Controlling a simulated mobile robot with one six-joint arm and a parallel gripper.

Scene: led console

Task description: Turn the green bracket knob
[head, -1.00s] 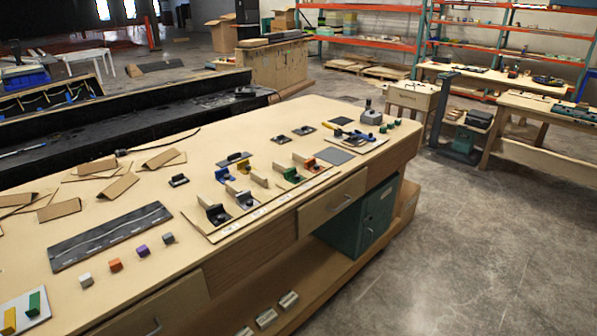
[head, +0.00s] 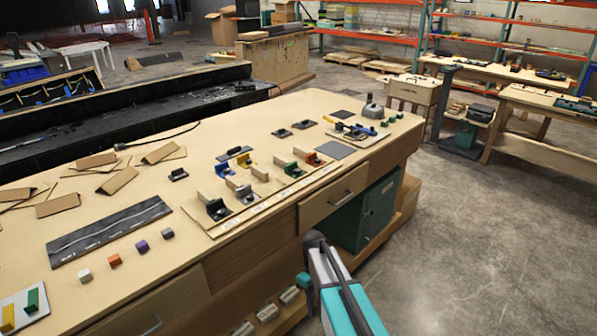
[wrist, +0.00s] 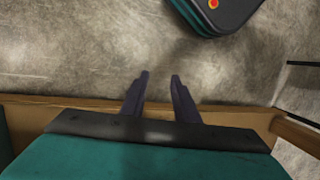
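The green bracket (head: 287,170) stands on a light panel near the bench's front edge, left of the orange-red bracket (head: 315,159). It has a tan part beside it; its knob is too small to make out clearly. My arm shows at the bottom of the head view, in front of the bench and well below the brackets; its fingertips cannot be made out there. In the wrist view my gripper (wrist: 159,76) has two dark fingers apart with nothing between them, above bare floor. No bracket shows in the wrist view.
The workbench (head: 150,265) also carries blue, yellow, grey and black brackets, small coloured cubes and a dark strip (head: 108,232). A drawer (head: 333,199) and a green cabinet (head: 378,212) are under the bench front. The floor to the right is clear.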

